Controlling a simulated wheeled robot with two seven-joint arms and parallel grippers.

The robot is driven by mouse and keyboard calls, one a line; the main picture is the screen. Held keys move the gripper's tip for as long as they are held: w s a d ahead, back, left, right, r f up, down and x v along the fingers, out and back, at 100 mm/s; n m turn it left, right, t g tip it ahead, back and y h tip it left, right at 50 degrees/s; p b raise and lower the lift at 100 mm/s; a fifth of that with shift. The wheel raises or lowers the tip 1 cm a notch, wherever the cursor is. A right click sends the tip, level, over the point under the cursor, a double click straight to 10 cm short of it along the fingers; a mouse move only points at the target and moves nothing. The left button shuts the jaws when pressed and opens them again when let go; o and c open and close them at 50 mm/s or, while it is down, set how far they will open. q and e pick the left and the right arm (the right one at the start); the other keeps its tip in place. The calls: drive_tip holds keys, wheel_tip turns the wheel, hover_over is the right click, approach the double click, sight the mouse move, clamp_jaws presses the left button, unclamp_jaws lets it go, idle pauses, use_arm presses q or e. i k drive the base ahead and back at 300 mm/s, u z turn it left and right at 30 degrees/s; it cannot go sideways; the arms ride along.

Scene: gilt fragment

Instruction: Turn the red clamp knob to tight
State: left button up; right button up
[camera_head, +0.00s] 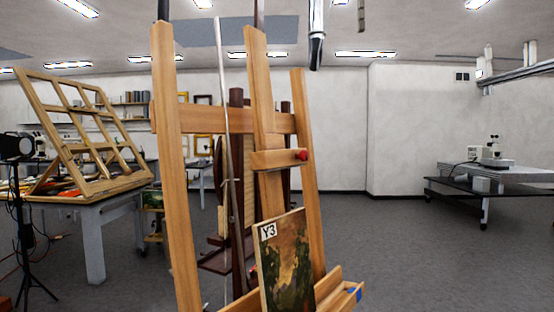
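The red clamp knob (302,154) sits at the right end of a short wooden clamp bar (276,159) on the middle post of a wooden easel (172,180). It is small here, and I cannot tell how tight it is. A dark landscape painting (288,262) with a label reading Y3 leans on the easel's lower ledge (340,286), below the clamp bar and apart from it. Neither of my grippers is in view, and nothing touches the knob.
A table (95,235) with a large slanted wooden frame (85,135) stands at the left, beside a lamp on a tripod (18,147). A dark wheeled bench (480,187) with a microscope (492,150) stands at the far right. The floor (430,260) right of the easel is clear.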

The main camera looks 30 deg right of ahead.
sight(304, 156)
drive_tip(key=z, duration=3.15)
drive_tip(key=i, duration=1.1)
drive_tip(key=u, duration=3.6)
drive_tip(key=i, duration=0.5)
drive_tip(key=u, duration=0.05)
